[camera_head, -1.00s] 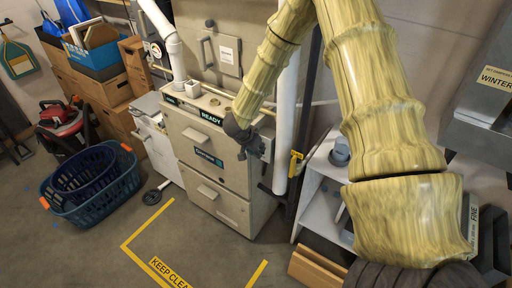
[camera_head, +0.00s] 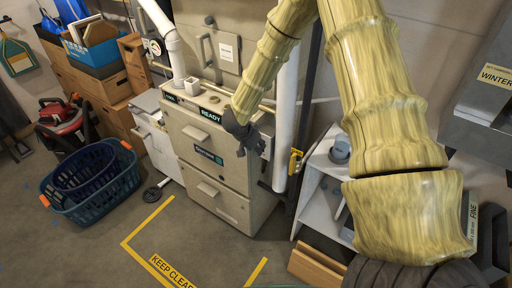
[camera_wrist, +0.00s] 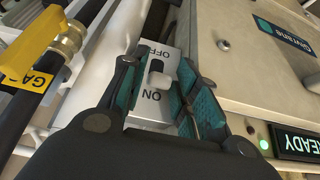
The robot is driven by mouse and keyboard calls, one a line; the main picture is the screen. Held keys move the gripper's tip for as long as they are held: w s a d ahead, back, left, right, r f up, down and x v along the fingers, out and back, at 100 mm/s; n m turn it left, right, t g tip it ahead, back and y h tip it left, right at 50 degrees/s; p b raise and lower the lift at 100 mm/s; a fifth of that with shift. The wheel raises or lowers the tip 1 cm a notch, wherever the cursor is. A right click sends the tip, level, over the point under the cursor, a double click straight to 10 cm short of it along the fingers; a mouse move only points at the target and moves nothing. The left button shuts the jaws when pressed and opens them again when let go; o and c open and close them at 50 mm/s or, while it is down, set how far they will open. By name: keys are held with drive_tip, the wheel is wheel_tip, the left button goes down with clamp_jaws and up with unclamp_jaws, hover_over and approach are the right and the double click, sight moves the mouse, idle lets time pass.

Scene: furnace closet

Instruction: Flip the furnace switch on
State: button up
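The furnace (camera_head: 213,150) is a beige cabinet with a READY sign in the head view. The furnace switch (camera_wrist: 150,109) is a light plate on its side in the wrist view, lettered OFF at the top and ON at the bottom, both upside down. Its small toggle lever (camera_wrist: 156,76) sits between the words, nearer OFF. My gripper (camera_wrist: 160,75) is open, one finger on each side of the switch plate. I cannot tell whether a finger touches the lever. In the head view my gripper (camera_head: 246,141) is at the furnace's right side and hides the switch.
A yellow-handled gas valve (camera_wrist: 34,58) on a dark pipe is left of the switch in the wrist view. A white vertical pipe (camera_head: 286,125) stands right of the furnace. A blue basket (camera_head: 92,185) is on the floor at left. The marked floor ahead is clear.

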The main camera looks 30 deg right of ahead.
drive_tip(key=v, duration=1.1)
drive_tip(key=shift+s+f, duration=0.1)
drive_tip(key=s+a+f+n+t+y, duration=0.1)
drive_tip(key=s+a+f+n, duration=0.25)
drive_tip(key=s+f, duration=0.5)
drive_tip(key=s+a+f+n, duration=0.2)
drive_tip(key=s+f+n, duration=0.25)
drive_tip(key=f, duration=0.65)
drive_tip(key=s+a+f+n+g+y, duration=0.1)
drive_tip(key=s+a+f, duration=0.2)
drive_tip(key=s, duration=0.5)
drive_tip(key=s+a+f+n+g+y, duration=0.1)
drive_tip(key=s+a+f+n+y, duration=0.1)
drive_tip(key=s, duration=0.6)
drive_tip(key=s+a+f+n+g+y, duration=0.1)
drive_tip(key=s+a+f, duration=0.3)
drive_tip(key=s, duration=0.4)
drive_tip(key=shift+a+n+y+b, duration=0.3)
drive_tip(key=shift+n+b, duration=0.1)
drive_tip(key=shift+n, duration=0.2)
drive_tip(key=shift+s, duration=0.2)
